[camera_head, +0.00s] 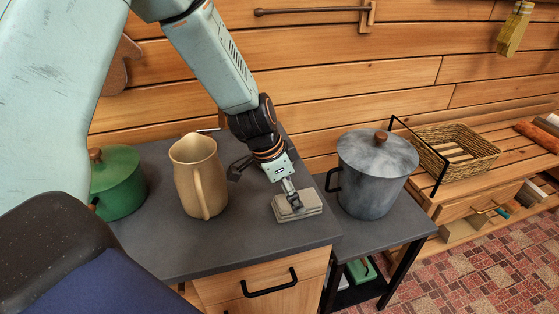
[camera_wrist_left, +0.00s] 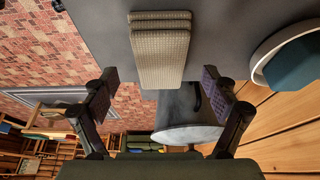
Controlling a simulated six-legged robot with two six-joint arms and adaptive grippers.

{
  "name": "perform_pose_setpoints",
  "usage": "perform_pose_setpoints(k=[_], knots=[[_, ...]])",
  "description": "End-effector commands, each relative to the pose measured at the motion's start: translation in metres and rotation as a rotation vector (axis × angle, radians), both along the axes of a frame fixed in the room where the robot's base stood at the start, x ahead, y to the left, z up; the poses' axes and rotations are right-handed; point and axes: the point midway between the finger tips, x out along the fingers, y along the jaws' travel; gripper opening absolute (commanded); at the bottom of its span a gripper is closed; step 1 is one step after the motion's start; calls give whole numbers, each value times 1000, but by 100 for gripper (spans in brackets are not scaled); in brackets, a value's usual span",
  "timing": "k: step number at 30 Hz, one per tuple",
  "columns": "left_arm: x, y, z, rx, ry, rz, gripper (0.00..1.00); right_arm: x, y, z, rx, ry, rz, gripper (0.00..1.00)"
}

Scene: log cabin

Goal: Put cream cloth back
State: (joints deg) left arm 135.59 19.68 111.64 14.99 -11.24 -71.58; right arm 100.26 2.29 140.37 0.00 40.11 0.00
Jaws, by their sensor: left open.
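The cream cloth (camera_head: 297,207) is a folded, beige, flat stack lying on the dark countertop (camera_head: 255,238), near its right edge. In the left wrist view the cloth (camera_wrist_left: 160,58) shows a woven texture and layered folds. My left gripper (camera_head: 291,199) points down over the cloth in the head view. In the left wrist view its fingers (camera_wrist_left: 159,80) are spread wide, one on each side of the cloth's near end, with visible gaps. Whether a fingertip touches the cloth is unclear. My right gripper is not in view.
A tan pitcher (camera_head: 199,175) and a green lidded pot (camera_head: 118,183) stand left of the cloth. A large grey lidded pot (camera_head: 373,178) stands right on a lower dark table. A wicker basket (camera_head: 460,150) sits beyond it. A rail (camera_head: 310,10) runs along the wall.

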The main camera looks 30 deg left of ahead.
Motion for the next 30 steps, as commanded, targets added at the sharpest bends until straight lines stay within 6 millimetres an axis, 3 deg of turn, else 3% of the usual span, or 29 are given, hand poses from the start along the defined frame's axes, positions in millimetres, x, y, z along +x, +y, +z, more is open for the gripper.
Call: perform_pose_setpoints(k=[1,18,30], knots=[[-2,1,10,-2,0,1,86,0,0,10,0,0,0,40],[-17,15,65,-1,-1,1,86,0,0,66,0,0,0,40],[-24,21,86,0,0,1,86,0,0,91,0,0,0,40]])
